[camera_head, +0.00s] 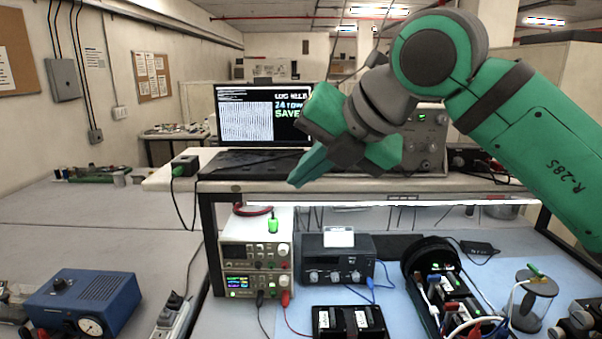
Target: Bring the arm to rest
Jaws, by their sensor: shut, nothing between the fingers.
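My arm, green and dark grey, reaches in from the right edge and bends down at the upper middle. My gripper (306,168) points down and to the left, in front of the laptop's right side and the shelf's front edge. Its green fingers are together with nothing seen between them. It hangs clear of the bench items below. The arm hides part of the grey instrument (425,150) on the shelf.
The shelf (330,190) holds a laptop (248,115) showing "SAVE". Below stand a power supply (255,255), a dark meter box (335,265), a black cylinder (430,255) with wires, and a spool (533,300). A blue box (85,300) sits left. The left bench (90,215) has free room.

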